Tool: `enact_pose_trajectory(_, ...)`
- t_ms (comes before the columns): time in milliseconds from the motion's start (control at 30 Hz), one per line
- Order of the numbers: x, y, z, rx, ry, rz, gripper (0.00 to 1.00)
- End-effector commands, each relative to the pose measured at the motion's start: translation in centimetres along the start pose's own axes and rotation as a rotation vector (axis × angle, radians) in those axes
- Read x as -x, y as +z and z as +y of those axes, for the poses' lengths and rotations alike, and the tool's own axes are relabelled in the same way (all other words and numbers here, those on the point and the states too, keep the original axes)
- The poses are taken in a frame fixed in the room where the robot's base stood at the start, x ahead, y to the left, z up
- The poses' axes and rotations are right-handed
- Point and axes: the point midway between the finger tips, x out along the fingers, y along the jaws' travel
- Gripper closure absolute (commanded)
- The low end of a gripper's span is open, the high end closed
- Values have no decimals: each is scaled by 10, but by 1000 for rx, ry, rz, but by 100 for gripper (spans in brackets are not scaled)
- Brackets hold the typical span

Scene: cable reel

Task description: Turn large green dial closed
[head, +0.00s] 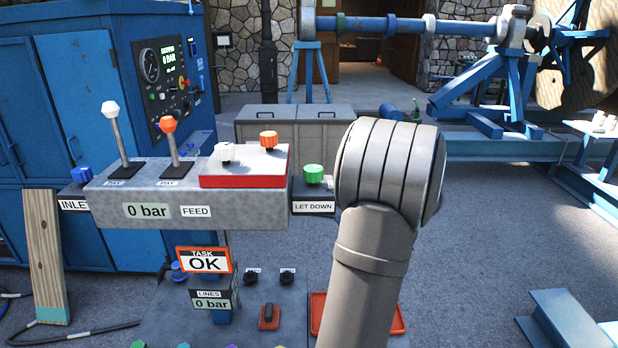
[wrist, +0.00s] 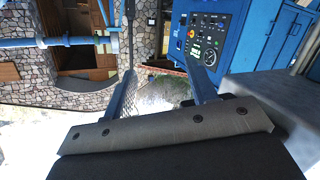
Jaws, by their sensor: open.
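The green dial (head: 314,174) stands on a small dark block labelled "LET DOWN" (head: 313,207), just right of the grey feed console in the head view. It looks upright and nothing touches it. My grey arm rises at the right of it in the head view, with its upper part close beside the block; my gripper is not visible there. In the wrist view my gripper (wrist: 160,88) has its two fingers spread apart with nothing between them. That view is tilted and shows the stone wall, the blue cabinet and its panel. The green dial is not visible in it.
The feed console (head: 110,205) holds a white lever (head: 110,108), an orange lever (head: 168,125), and white (head: 224,152) and orange (head: 268,140) knobs on a red-edged block. A "TASK OK" sign (head: 204,260) stands below. Grey bins (head: 300,125) stand behind the dial.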

Motion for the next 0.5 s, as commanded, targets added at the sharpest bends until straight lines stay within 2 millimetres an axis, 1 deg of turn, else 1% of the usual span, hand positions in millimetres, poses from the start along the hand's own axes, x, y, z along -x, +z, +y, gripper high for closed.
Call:
enact_pose_trajectory(33, 23, -17, 15, -37, 48, 25, 48)
enact_pose_trajectory(100, 49, -36, 25, -91, 87, 60, 48)
enact_pose_trajectory(200, 80, -64, 26, -155, 112, 104, 48)
enact_pose_trajectory(267, 96, -79, 20, -186, 110, 126, 48)
enact_pose_trajectory(333, 113, -95, 9, -220, 98, 146, 48)
enact_pose_trajectory(400, 127, -109, -5, -249, 76, 162, 48)
enact_pose_trajectory(500, 143, -124, -25, -286, 43, 174, 48)
